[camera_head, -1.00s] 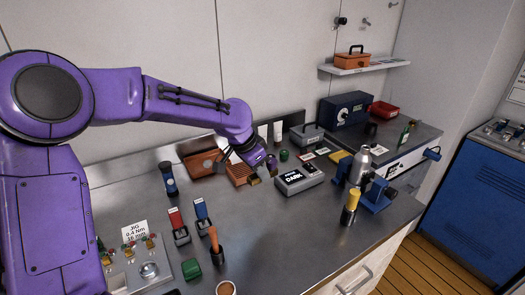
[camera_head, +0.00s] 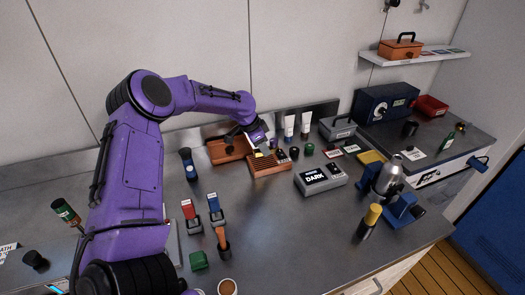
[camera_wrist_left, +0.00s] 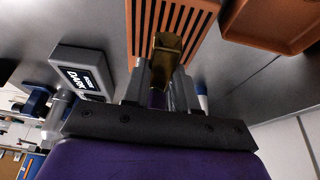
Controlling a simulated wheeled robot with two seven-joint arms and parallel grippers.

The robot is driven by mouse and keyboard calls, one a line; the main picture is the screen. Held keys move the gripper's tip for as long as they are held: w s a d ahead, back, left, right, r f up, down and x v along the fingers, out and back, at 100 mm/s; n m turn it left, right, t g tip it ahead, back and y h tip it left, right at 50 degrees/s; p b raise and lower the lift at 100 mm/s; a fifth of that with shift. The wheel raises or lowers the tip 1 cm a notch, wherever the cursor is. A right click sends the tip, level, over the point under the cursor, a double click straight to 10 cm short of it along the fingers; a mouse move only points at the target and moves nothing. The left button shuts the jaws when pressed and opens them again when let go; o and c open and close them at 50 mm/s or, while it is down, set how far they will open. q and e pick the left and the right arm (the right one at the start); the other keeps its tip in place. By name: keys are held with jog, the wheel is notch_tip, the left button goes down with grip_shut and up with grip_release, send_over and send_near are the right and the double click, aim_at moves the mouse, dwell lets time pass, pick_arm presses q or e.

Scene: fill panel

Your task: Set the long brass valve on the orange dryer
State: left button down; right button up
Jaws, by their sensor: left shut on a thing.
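The orange dryer (camera_head: 271,168) is a slatted orange block on the bench, left of the grey box with the DARK display. It fills the top middle of the left wrist view (camera_wrist_left: 136,30). My left gripper (camera_head: 260,150) is at the dryer's back edge in the head view. It is shut on a brass piece, the long brass valve (camera_wrist_left: 167,45), which lies over the dryer's slats in the wrist view. Only a small yellow bit of it shows in the head view. I cannot tell whether the valve touches the slats. My right gripper is not in view.
An orange-brown tray (camera_head: 228,158) lies left of the dryer. The grey DARK box (camera_head: 322,188) stands close on its right. Two white tubes (camera_head: 289,128) and small dark and green jars stand behind. The bench in front of the dryer is clear.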

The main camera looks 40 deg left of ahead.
aim_at(261, 154)
pick_arm(q)
jog(key=f, duration=0.3)
jog(key=shift+s+a+p, duration=0.25)
jog(key=shift+s+p, duration=0.05)
jog(key=shift+s, duration=0.1)
jog(key=shift+w+f, duration=0.2)
jog(key=shift+f, duration=0.05)
jog(key=c, duration=0.9)
grip_release()
jog(key=shift+s+r, duration=0.1)
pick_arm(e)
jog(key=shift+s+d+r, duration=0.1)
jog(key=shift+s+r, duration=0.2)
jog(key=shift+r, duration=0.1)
pick_arm(q)
jog(key=shift+r, duration=0.25)
jog(key=b+v, duration=0.1)
jog(key=v, duration=1)
jog(key=shift+s+r+b, duration=0.2)
jog(key=shift+b, duration=0.15)
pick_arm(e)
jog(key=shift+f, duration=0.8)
